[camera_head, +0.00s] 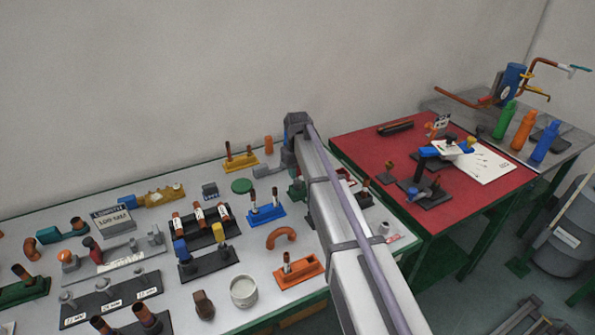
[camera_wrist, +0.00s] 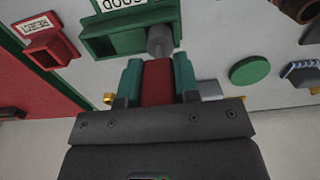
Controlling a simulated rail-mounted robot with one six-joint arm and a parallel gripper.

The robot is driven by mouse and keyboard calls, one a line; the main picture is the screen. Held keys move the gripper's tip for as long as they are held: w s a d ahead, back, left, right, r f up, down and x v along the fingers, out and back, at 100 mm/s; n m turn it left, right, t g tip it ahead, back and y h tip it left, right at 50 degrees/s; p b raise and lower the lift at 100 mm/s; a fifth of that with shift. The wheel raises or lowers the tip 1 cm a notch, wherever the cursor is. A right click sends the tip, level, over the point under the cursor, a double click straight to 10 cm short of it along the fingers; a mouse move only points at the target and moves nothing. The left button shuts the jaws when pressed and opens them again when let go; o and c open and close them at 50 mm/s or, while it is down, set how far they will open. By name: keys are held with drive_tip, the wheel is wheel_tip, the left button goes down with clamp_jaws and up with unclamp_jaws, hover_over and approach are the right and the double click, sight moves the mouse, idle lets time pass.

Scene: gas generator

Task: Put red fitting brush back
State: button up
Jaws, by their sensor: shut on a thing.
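In the wrist view my gripper (camera_wrist: 158,80) has its teal fingers closed on either side of the red fitting brush (camera_wrist: 158,84). The brush's red body lies between the fingers, and its grey end (camera_wrist: 160,41) points away from my gripper, in front of the green bin's edge. I cannot tell whether the grey end touches the bin. In the head view my gripper (camera_head: 270,170) is by the back edge of the grey table, partly hidden by my arm; the brush cannot be made out there.
A green bin (camera_wrist: 100,45) and a red bin marked REJECT (camera_wrist: 50,48) stand close by. A green disc (camera_head: 242,186) lies left of my gripper. A black stand (camera_head: 208,264) holds blue and yellow-topped pieces. Many fittings crowd the grey table; a red table (camera_head: 360,145) stands right.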

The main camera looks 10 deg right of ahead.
drive_tip(key=shift+f+b, duration=1)
drive_tip(key=shift+f, duration=0.1)
drive_tip(key=shift+f, duration=0.15)
drive_tip(key=o, duration=0.9)
wheel_tip(320, 180, up, 11)
drive_tip(key=p, duration=1.1)
drive_tip(key=s+m, duration=0.1)
drive_tip(key=s, duration=0.9)
drive_tip(key=s+m, duration=0.1)
drive_tip(key=s, duration=1)
drive_tip(key=s+m, duration=0.1)
drive_tip(key=s, duration=0.9)
drive_tip(key=shift+s, duration=0.2)
